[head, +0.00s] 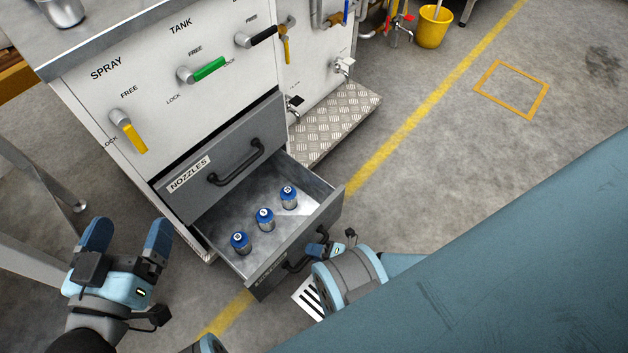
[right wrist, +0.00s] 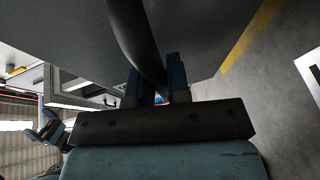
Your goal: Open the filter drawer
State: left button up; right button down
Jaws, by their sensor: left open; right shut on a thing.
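The lower drawer (head: 325,213) of the grey-white cabinet is pulled well out. Several of its walls show, and three blue-topped cylinders (head: 265,219) stand inside it. The label on its front is too oblique to read. My right gripper (head: 318,245) is at the drawer's front, shut on its dark handle (head: 299,264). In the right wrist view the handle (right wrist: 137,40) runs between the two fingers. The upper drawer (head: 222,160), labelled NOZZLES, is closed above it. My left gripper (head: 127,240) is open and empty, left of the cabinet and clear of it.
The cabinet face carries a yellow lever (head: 134,137), a green lever (head: 209,69) and a black lever (head: 262,36). A metal tread-plate step (head: 335,122) lies right of the cabinet. A yellow bucket (head: 433,28) stands farther back. The floor at right is open.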

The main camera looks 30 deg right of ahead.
pick_arm(q)
jog(key=shift+s, duration=0.15)
pick_arm(e)
jog(key=shift+s+d, duration=0.15)
jog(key=c, duration=1.1)
grip_release()
jog(key=shift+s, duration=0.1)
pick_arm(q)
jog(key=r+p, duration=0.2)
jog(key=r+n+t+p, duration=0.1)
jog(key=p, duration=0.1)
jog(key=shift+s+d+r, duration=0.15)
jog(key=shift+s+r, duration=0.1)
jog(key=shift+s, duration=0.15)
pick_arm(e)
jog(key=v, duration=1.3)
jog(key=shift+s+d+r, duration=0.2)
jog(key=shift+d, duration=0.05)
